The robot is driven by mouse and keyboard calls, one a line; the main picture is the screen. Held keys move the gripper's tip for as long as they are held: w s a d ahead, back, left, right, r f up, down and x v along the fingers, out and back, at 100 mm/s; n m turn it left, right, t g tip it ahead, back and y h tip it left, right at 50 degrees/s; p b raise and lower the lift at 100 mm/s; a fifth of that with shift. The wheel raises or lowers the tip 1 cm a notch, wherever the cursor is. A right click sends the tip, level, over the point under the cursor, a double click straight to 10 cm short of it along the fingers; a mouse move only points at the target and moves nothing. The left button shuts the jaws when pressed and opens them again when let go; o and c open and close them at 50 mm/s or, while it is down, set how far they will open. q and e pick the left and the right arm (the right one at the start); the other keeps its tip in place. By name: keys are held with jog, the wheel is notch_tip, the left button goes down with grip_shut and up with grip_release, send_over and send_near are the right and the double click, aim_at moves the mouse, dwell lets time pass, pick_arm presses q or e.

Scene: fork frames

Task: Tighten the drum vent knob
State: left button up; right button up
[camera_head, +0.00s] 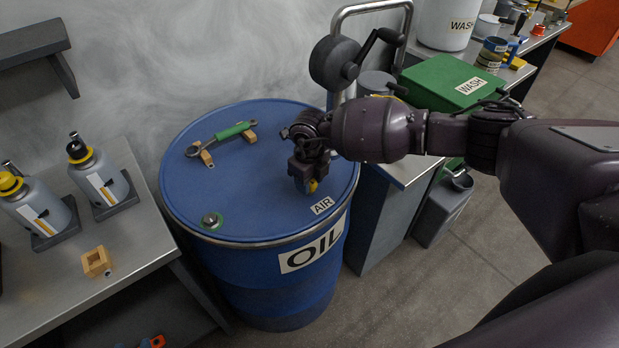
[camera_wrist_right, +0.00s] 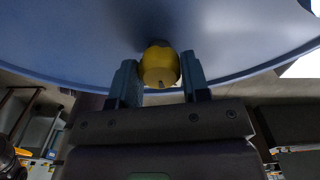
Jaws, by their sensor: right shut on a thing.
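The blue oil drum (camera_head: 257,205) stands upright in the middle of the head view, with an AIR label on its lid near the front right rim. The yellow vent knob (camera_head: 313,186) sits on the lid next to that label, mostly hidden by my right gripper (camera_head: 305,184). In the right wrist view the yellow knob (camera_wrist_right: 160,65) lies between the two fingers of my right gripper (camera_wrist_right: 161,83), which is shut on it. The drum lid (camera_wrist_right: 75,35) fills the top of that view. My left gripper is not in view.
A green-handled wrench (camera_head: 222,136) rests on wooden blocks on the lid, and a metal bung (camera_head: 211,220) is near its left front. A bench (camera_head: 140,240) with bottles stands left. A hand-cranked reel (camera_head: 335,62) and green WASH box (camera_head: 440,82) stand behind my right arm.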

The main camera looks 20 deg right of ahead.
jog(key=shift+w+r+m, duration=0.1)
jog(key=shift+r+m, duration=0.1)
jog(key=shift+m, duration=0.7)
jog(key=o, duration=0.7)
jog(key=shift+o, duration=1.1)
jog(key=shift+f, duration=0.1)
notch_tip(320, 180, up, 11)
